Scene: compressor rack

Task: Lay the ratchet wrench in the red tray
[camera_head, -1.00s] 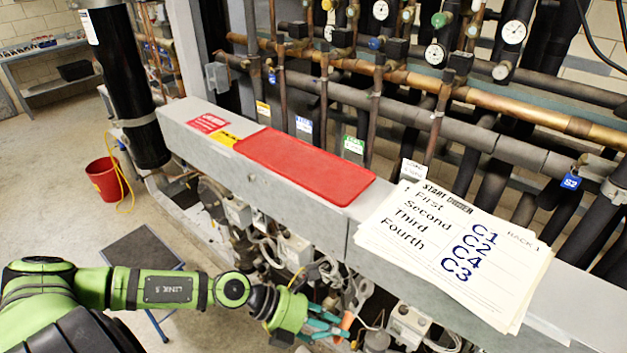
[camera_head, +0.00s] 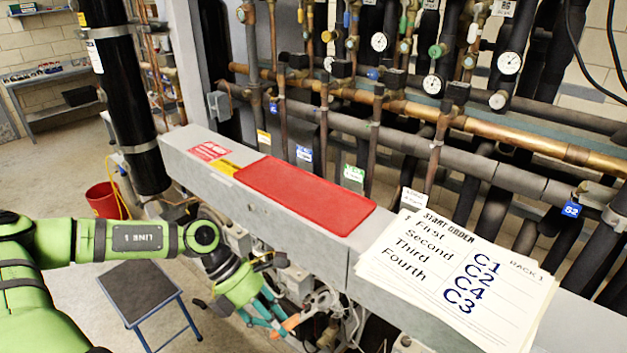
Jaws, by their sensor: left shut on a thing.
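The red tray (camera_head: 305,195) is a flat, shallow red rectangle on top of the grey beam, and it looks empty. My left gripper (camera_head: 268,317) is below the beam's front edge, lower and to the left of the tray. Its teal fingers are shut on the ratchet wrench (camera_head: 290,322), of which an orange part shows beside the fingertips. The rest of the wrench is hard to make out against the pipes and cables behind it. My right gripper is not in view.
Papers (camera_head: 455,265) with a start order lie on the beam (camera_head: 330,245) right of the tray. Pipes and gauges rise behind it. A black column (camera_head: 120,90) stands left. A stool (camera_head: 140,290) and a red bucket (camera_head: 103,200) are on the floor.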

